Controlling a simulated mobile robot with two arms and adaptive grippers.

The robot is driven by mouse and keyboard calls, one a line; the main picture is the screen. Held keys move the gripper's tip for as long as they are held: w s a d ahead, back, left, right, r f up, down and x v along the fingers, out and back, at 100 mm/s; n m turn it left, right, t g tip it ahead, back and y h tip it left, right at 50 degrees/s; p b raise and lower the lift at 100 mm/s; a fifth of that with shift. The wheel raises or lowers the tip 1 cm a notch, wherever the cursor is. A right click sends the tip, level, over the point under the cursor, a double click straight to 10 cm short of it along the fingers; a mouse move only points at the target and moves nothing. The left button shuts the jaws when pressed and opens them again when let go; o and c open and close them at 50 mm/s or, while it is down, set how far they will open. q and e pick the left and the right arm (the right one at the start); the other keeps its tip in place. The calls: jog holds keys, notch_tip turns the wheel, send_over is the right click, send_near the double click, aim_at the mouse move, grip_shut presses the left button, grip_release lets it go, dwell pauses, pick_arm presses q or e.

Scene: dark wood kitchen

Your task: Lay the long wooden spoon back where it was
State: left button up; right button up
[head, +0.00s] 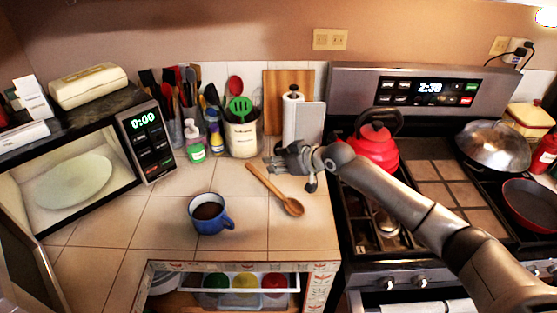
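The long wooden spoon (268,184) lies on the tiled counter, with its handle end toward the utensil holders and its bowl toward the front right. My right gripper (281,161) is on the arm that comes in from the right, over the back of the counter. It is just right of the spoon's handle end in the picture, and the spoon looks clear of it. Its fingers are small and dark here, so their opening is unclear. My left gripper is not in view.
A blue mug (211,214) of dark liquid stands left of the spoon. The microwave (150,140) is open at left. Utensil holders (243,138) and bottles line the back. A red kettle (376,147) sits on the stove. An open drawer (293,283) is below the counter.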

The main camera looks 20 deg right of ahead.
jog(key=shift+r, duration=0.1)
jog(key=b+v, duration=0.2)
jog(key=v, duration=1)
jog(key=shift+r, duration=0.1)
dwell(0.3)
